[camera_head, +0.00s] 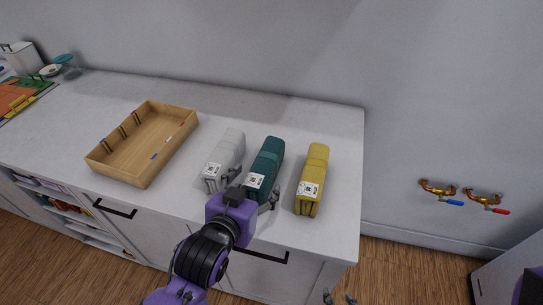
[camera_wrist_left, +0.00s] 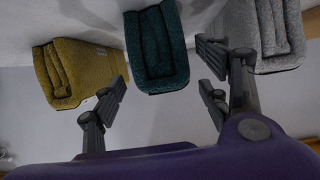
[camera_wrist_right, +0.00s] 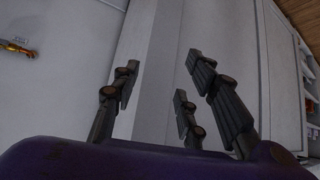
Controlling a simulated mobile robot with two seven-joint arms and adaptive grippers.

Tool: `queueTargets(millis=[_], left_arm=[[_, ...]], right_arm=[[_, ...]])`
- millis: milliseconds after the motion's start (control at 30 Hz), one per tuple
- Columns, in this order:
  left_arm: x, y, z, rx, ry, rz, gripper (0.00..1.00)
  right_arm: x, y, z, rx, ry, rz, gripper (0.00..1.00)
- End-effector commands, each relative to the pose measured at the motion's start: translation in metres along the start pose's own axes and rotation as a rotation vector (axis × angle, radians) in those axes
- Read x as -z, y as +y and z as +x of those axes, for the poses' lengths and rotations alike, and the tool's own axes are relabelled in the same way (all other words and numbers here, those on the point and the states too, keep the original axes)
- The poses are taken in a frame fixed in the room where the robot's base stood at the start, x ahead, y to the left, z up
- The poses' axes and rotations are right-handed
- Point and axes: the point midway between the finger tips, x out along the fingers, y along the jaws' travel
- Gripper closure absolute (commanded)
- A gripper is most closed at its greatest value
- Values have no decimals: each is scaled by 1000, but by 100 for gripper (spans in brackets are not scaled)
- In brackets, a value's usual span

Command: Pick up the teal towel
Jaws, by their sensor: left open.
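The teal towel (camera_head: 266,163) lies rolled on the white counter, between a grey towel (camera_head: 227,155) and a yellow towel (camera_head: 313,176). A white label shows on its near end. My left gripper (camera_head: 254,190) is open at the near end of the teal towel. In the left wrist view, the teal towel (camera_wrist_left: 158,50) lies ahead between the spread fingers of the left gripper (camera_wrist_left: 162,88), with nothing held. My right gripper (camera_wrist_right: 160,90) is open and empty in front of a pale cabinet front. Only its fingertips (camera_head: 340,298) show at the bottom of the head view.
A wooden tray (camera_head: 103,166) stands left of the towels on the counter (camera_head: 345,150). The yellow and grey towels lie close on either side of the teal one. Pipes with valves (camera_head: 440,190) are on the wall at right. Drawer handles (camera_head: 115,209) stick out below the counter edge.

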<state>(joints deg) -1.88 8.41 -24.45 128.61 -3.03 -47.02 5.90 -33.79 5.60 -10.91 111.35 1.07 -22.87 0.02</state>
Motion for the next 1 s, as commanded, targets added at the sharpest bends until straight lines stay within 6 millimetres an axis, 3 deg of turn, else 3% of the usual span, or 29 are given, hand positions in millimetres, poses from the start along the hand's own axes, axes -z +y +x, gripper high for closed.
queueTargets(millis=[333, 533, 700, 967, 1000], left_arm=[[3, -1, 29, 1, 2, 1, 31], [16, -5, 57, 2, 8, 4, 31], [11, -4, 76, 1, 2, 1, 31], [9, -4, 78, 0, -1, -1, 31], [9, -4, 78, 0, -1, -1, 36]], right_arm=[[-22, -3, -8, 1, -41, 10, 60], [-6, -6, -7, 7, -17, 11, 60], [3, -9, -5, 12, -2, 9, 60], [1, -9, -6, 12, -6, 10, 60], [0, -8, -6, 12, -7, 10, 60]])
